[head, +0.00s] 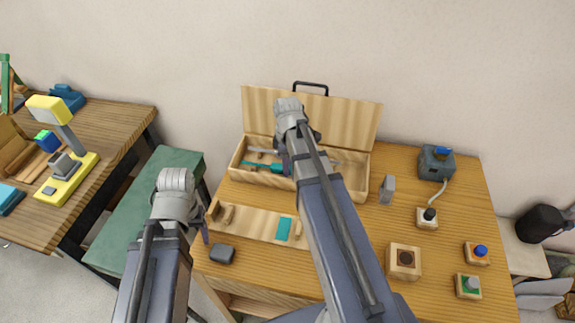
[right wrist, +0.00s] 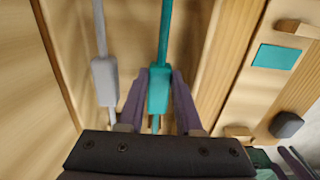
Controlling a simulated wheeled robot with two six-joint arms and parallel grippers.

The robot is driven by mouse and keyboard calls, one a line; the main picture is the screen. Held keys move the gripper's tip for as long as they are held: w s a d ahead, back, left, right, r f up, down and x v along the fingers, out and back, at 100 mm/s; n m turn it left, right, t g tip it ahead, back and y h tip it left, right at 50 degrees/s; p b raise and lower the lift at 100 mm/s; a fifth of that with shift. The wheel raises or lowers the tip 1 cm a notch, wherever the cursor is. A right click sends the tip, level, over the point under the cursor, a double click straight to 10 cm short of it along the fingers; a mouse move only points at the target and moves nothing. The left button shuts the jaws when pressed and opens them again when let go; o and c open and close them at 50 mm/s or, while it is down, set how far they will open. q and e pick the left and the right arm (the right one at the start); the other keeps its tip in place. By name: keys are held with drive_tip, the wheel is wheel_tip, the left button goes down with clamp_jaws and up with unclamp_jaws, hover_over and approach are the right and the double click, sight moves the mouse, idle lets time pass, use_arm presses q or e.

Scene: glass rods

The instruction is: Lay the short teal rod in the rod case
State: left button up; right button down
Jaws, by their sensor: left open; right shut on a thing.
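The rod case (head: 359,185) is an open wooden box at the back of the table, its lid raised. The short teal rod (head: 262,167) is inside the case outline in the head view. My right gripper (head: 284,158) is over the case and shut on the teal rod's block-shaped grip (right wrist: 159,92), which sits between both fingers in the right wrist view. Whether the rod touches the case floor is hard to tell. A grey rod (right wrist: 105,78) lies alongside, apart from it. My left gripper (head: 207,228) is open and empty near the wooden rod stand.
The wooden rod stand (head: 250,222) with a teal patch (head: 283,229) lies in front of the case. A dark rounded block (head: 222,254) is nearby. A grey block (head: 388,190) and several button and socket boxes occupy the table's right side.

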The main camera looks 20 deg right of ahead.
use_arm(q)
drive_tip(key=shift+f+b, duration=0.45)
use_arm(e)
drive_tip(key=shift+f, duration=0.4)
drive_tip(key=c, duration=0.5)
unclamp_jaws()
use_arm(q)
drive_tip(key=shift+r, duration=0.15)
use_arm(e)
drive_tip(key=shift+r, duration=0.15)
wheel_tip(320, 180, up, 8)
drive_tip(key=p, duration=0.8)
use_arm(q)
wheel_tip(320, 180, up, 8)
drive_tip(key=shift+f, duration=0.2)
use_arm(e)
drive_tip(key=shift+f, duration=0.2)
drive_tip(key=s+a+m, duration=0.3)
drive_tip(key=s+a, duration=0.3)
drive_tip(key=a, duration=0.4)
drive_tip(key=s+a+m+h, duration=0.1)
drive_tip(key=s+a+m, duration=0.2)
drive_tip(key=s+a, duration=0.3)
drive_tip(key=a, duration=0.4)
drive_tip(key=shift+s+a+m, duration=0.3)
drive_tip(key=shift+a+m, duration=0.1)
